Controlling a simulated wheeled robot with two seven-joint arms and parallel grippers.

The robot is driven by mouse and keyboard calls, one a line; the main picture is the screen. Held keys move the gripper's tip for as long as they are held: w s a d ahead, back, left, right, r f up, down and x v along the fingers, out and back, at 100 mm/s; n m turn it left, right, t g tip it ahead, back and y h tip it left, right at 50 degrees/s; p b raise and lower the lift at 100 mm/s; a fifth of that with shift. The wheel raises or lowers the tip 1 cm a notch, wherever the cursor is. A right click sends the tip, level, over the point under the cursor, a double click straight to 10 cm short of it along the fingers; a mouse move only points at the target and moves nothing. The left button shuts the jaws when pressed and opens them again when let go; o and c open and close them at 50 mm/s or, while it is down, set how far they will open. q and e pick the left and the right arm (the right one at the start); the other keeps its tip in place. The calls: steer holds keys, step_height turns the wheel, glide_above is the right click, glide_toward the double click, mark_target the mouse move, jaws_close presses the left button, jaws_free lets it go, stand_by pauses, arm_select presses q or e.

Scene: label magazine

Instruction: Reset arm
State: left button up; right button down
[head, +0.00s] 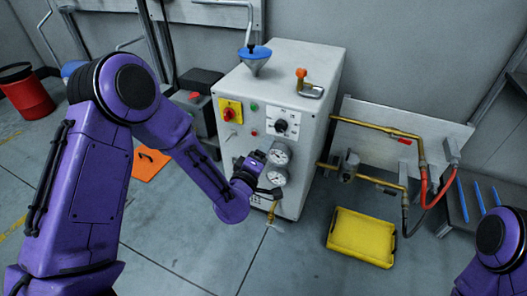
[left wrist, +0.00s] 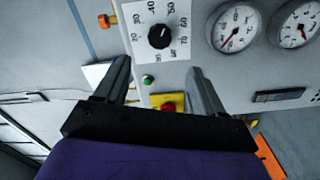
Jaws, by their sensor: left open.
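My left arm (head: 180,130) reaches in from the left, bent at the elbow, towards the front of a light grey cabinet (head: 280,80). My left gripper (head: 268,182) is close to the cabinet's front, beside the two round gauges (head: 279,153). In the left wrist view its two fingers (left wrist: 160,85) stand apart with nothing held between them. Beyond them show a numbered dial with a black knob (left wrist: 159,37), a green button (left wrist: 148,79) and a yellow plate with a red button (left wrist: 168,104). Of my right arm (head: 500,240), only a part shows at the lower right; its gripper is out of view.
A blue funnel (head: 255,58) and an orange-handled part (head: 303,78) are on the cabinet top. Brass pipes (head: 375,128) run to the right. A yellow crate (head: 361,238) is on the floor. A red drum (head: 26,95) stands at left. Floor in front is clear.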

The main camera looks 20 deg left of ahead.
arm_select(q)
steer(key=s+a+f+m+g+y, duration=0.1)
steer(key=s+a+f+m+g, duration=0.2)
steer(key=s+f, duration=0.5)
steer(key=s+a+f+m+g+y, duration=0.1)
steer(key=s+a+f+m+g, duration=0.1)
steer(key=s+f+g, duration=0.7)
steer(key=s+a+f+m+g+y, duration=0.15)
steer(key=s+f, duration=0.35)
steer(key=s, duration=0.5)
steer(key=s+a+f+m+g+y, duration=0.1)
steer(key=s+a+f+g, duration=0.15)
steer(key=s+f, duration=0.5)
step_height(320, 180, up, 22)
steer(key=t+p, duration=0.1)
steer(key=p, duration=1.8)
steer(key=shift+s+a+f+p, duration=0.15)
steer(key=shift+s+a+p, duration=0.2)
steer(key=shift+a+p, duration=0.05)
steer(key=shift+h, duration=0.25)
